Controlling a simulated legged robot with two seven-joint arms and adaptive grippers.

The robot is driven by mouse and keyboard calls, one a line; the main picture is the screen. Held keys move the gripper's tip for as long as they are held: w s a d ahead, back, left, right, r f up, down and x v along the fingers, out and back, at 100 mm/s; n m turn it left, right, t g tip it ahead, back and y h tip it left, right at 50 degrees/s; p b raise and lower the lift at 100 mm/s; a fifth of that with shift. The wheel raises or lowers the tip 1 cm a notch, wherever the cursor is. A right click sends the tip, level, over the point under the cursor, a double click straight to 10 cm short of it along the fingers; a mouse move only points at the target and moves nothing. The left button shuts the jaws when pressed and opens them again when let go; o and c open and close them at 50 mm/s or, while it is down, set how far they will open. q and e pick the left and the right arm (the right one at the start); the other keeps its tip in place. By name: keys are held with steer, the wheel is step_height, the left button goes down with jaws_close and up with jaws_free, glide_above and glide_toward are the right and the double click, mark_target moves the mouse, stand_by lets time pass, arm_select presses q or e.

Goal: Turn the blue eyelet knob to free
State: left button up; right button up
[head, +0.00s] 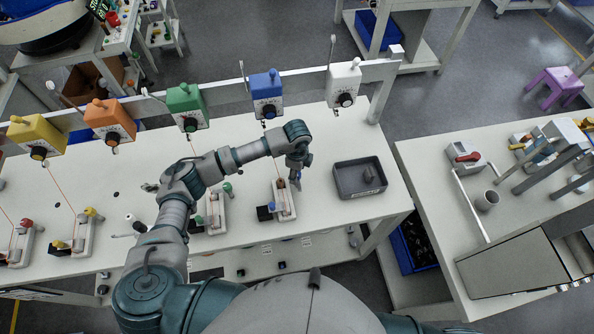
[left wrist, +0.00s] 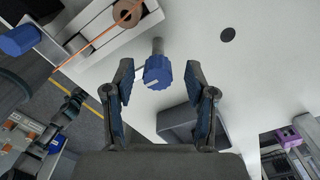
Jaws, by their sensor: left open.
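The blue eyelet knob (left wrist: 157,70) sits on a short grey stem above the white table in the left wrist view, with a pale bar on its face. In the head view a bit of blue (head: 297,184) shows below my gripper, mostly hidden. My left gripper (left wrist: 158,88) is open, its two fingers on either side of the knob with gaps showing. Whether the fingertips reach down to the knob's height I cannot tell. In the head view my left gripper (head: 294,170) points down beside the white fixture (head: 282,198). My right gripper is not in view.
A dark grey tray (head: 345,191) stands to the right of the fixture. A second blue knob (left wrist: 20,40) and a copper spool (left wrist: 127,12) with an orange thread are on the fixture. Coloured boxes, such as the blue box (head: 266,90), line a rail behind.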

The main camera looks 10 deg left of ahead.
arm_select(q)
step_height(320, 180, up, 12)
stand_by(0.5)
steer(key=shift+f, duration=0.1)
stand_by(0.4)
